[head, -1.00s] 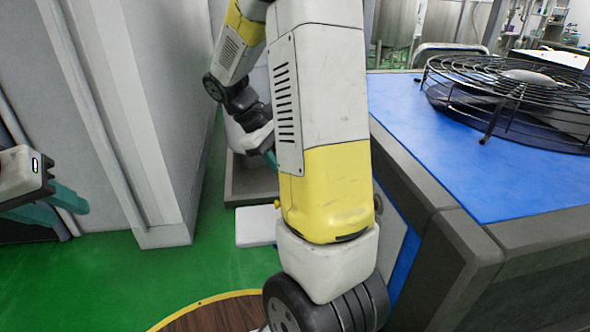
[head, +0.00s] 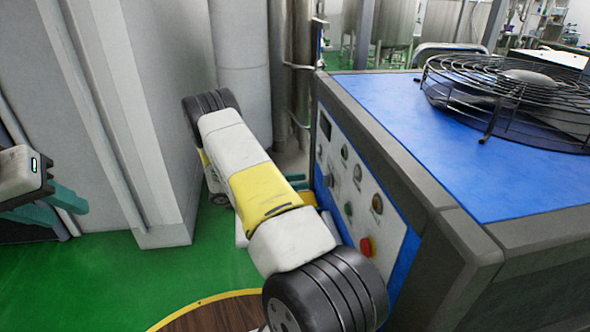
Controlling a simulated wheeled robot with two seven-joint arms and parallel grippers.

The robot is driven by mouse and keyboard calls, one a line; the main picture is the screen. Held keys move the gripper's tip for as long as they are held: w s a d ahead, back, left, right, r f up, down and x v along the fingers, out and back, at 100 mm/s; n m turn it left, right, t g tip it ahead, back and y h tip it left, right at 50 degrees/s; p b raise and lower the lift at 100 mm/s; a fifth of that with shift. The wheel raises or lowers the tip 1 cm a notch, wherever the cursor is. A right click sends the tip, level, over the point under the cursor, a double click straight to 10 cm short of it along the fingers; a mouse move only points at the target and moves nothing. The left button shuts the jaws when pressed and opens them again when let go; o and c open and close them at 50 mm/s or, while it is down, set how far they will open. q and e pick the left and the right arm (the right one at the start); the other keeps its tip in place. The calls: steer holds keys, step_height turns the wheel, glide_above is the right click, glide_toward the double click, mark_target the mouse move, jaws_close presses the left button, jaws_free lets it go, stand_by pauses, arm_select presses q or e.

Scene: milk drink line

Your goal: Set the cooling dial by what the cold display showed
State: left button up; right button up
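The control panel (head: 398,232) on the side of the blue-topped machine shows a small dark display (head: 326,127), whose reading I cannot make out. Several round knobs or dials (head: 377,203) sit below it, with a green button (head: 349,208) and a red knob (head: 366,246). I cannot tell which one is the cooling dial. My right gripper (head: 303,183) is mostly hidden behind my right arm; a teal bit shows close to the panel, contact unclear. My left gripper (head: 68,209) is at the far left, its teal fingers apart and empty, away from the panel.
The machine's blue top (head: 400,115) carries a black fan with a wire guard (head: 520,85). A grey wall column (head: 140,120) stands at left, with pipes behind the arm. Green floor (head: 110,285) is clear at lower left.

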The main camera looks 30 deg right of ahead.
mark_target(328, 181)
steer(key=x, duration=0.7)
steer(key=shift+s, duration=0.1)
jaws_close()
